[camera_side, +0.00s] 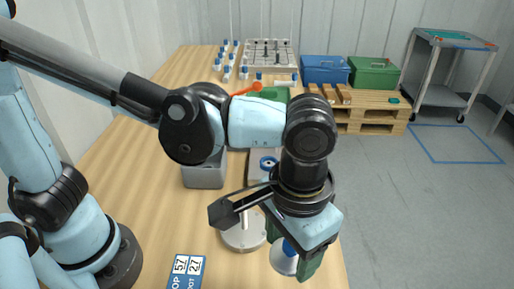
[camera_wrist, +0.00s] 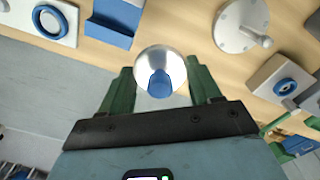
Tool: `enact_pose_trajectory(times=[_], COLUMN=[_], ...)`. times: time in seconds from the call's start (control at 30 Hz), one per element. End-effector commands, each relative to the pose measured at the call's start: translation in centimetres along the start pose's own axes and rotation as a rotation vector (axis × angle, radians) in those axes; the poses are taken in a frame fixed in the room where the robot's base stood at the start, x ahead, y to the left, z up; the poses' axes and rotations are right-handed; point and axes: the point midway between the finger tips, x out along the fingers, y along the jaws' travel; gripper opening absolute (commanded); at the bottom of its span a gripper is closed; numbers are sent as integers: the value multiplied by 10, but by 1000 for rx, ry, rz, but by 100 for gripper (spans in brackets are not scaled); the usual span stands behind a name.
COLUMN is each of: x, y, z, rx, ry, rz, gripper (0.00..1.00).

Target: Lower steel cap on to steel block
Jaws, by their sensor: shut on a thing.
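The steel cap is a shiny round piece with a blue stub on top. In the wrist view the cap (camera_wrist: 143,66) sits between the green fingers of my gripper (camera_wrist: 160,72), which are shut on its sides. In the side view the cap (camera_side: 279,262) shows low, partly behind my gripper (camera_side: 290,258). Grey blocks with blue rings show in the wrist view, one at left (camera_wrist: 68,36) and one at right (camera_wrist: 268,80); I cannot tell which is the steel block. In the side view a ringed block (camera_side: 256,178) stands behind my wrist. The cap's underside is hidden.
A pale round disc with a post (camera_side: 236,240) stands close left of my gripper; it also shows in the wrist view (camera_wrist: 231,18). A grey box (camera_side: 204,177) and a blue number card (camera_side: 187,272) are on the wooden table. A blue block (camera_wrist: 108,32) lies near the cap.

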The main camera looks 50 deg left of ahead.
Motion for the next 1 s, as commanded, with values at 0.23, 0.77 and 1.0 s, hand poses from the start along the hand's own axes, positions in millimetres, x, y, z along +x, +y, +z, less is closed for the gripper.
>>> enact_pose_trajectory(times=[0.23,0.77,1.0], x=[-18,-24,-10], y=[0,-27,-103], z=[0,-32,-92], rx=[0,-115,-373], ry=[0,0,0], rz=[0,0,0], gripper=[25,25,25])
